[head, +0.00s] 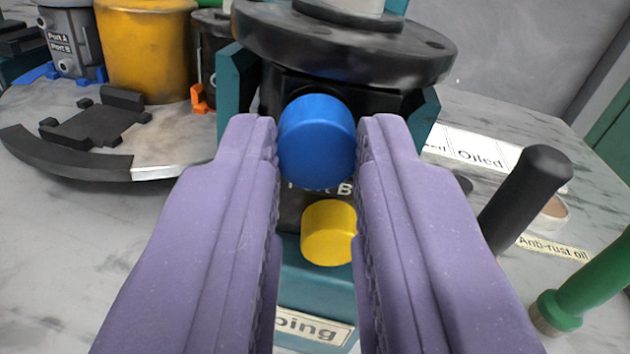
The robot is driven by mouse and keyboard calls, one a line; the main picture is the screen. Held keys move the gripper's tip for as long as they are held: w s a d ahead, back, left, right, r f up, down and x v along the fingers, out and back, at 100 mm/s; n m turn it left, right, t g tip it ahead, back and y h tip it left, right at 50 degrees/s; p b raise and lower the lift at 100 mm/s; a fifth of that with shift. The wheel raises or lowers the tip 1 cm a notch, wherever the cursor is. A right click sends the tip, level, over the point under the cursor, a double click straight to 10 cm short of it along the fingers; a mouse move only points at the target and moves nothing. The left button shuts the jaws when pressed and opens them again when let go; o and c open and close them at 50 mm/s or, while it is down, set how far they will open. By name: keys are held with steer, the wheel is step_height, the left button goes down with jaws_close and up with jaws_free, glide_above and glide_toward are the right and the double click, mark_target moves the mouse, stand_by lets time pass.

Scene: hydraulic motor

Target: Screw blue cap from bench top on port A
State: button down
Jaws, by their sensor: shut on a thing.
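My gripper (317,150), with two purple fingers, is shut on the blue cap (317,138). The cap sits between the fingertips, at the front face of a black motor body (290,95). I cannot tell whether it touches the port, and the port behind it is hidden. A yellow cap (328,232) is on the same face just below, with a partly covered label ending in "B" (345,188) between the two caps. The motor has a wide dark flange (345,45) on top and is held in a teal fixture (315,285).
At the left, a round plate (165,135) bears a grey motor (70,40), a yellow-orange container (148,50) and a black part (95,125). At the right are a black handle (525,198), a green tool (590,285) and labels "Oiled" (480,153) and "Anti-rust oil" (553,246). Bench at lower left is clear.

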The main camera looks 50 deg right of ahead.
steer(key=shift+m+b, duration=1.1)
steer(key=shift+m, duration=0.8)
steer(key=c, duration=1.2)
jaws_free()
